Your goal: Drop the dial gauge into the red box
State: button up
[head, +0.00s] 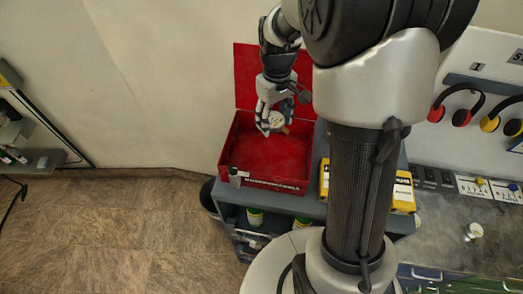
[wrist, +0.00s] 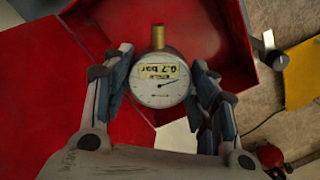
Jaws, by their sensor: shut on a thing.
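The dial gauge (wrist: 160,82) has a round white face, a yellow label reading "0.7 bar" upside down, and a brass stem (wrist: 158,37). My gripper (wrist: 162,85) is shut on it, with a finger on each side. In the head view the gauge (head: 276,119) shows between the fingers of my gripper (head: 270,122). The red box (head: 234,134) stands open with its lid raised at the back. The gripper and gauge are over the box's opening, towards its back. In the wrist view the red box (wrist: 205,48) lies behind the gauge. The exact height above the floor of the box is unclear.
The box stands on a grey cart (head: 310,207) with yellow cartons (head: 402,194) to its right. A latch (head: 236,177) sticks up at the box's front left. Ear defenders (head: 459,108) hang on the right wall panel. The tiled floor at left is clear.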

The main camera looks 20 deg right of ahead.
notch_tip(320, 180, down, 5)
jog(key=b, duration=0.3)
jog(key=shift+f, duration=0.15)
jog(key=o, duration=1.3)
jog(key=shift+c, duration=0.2)
notch_tip(320, 180, up, 12)
jog(key=shift+r, duration=0.1)
